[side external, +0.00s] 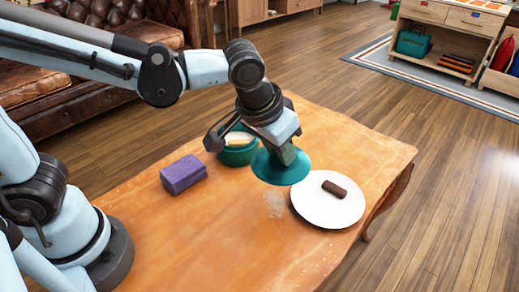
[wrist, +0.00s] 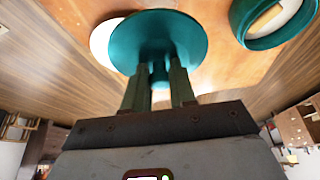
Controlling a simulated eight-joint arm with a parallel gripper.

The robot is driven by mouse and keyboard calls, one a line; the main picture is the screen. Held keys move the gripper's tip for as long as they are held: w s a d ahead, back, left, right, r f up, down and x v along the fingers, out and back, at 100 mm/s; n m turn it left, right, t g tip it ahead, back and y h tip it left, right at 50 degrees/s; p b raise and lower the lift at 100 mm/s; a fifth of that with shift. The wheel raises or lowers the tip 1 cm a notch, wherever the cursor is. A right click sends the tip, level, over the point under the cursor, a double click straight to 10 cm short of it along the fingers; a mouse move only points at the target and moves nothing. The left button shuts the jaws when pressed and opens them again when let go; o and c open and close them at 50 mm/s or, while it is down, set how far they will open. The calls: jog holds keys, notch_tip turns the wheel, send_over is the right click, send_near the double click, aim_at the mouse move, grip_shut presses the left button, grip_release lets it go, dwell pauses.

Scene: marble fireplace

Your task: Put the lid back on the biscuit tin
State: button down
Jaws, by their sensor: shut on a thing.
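My gripper (wrist: 159,88) is shut on the teal round lid (side external: 281,168) and holds it above the table, apart from the tin. In the wrist view the lid (wrist: 158,32) shows beyond the fingers, which close on its central knob. The teal biscuit tin (side external: 238,153) stands open on the table, behind and left of the lid in the side view, partly hidden by my gripper. Something pale shows inside it. In the wrist view the tin (wrist: 270,40) is at the upper right.
A white plate (side external: 312,212) with a dark brown bar (side external: 334,189) on it lies right of the lid. A purple block (side external: 183,174) lies left of the tin. A faint clear object (side external: 274,204) stands near the plate. The table's (side external: 220,250) front is otherwise clear.

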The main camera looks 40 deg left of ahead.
jog(key=w+a+r+n+y, duration=0.1)
jog(key=w+a+n, duration=0.2)
jog(key=a, duration=0.6)
jog(key=w+a+r+n+y, duration=0.1)
jog(key=w+a+n, duration=0.1)
jog(key=a, duration=0.7)
jog(key=shift+a+f, duration=0.1)
jog(key=shift+f, duration=3)
jog(key=shift+f, duration=0.15)
jog(key=shift+c, duration=1.8)
grip_release()
notch_tip(320, 180, up, 7)
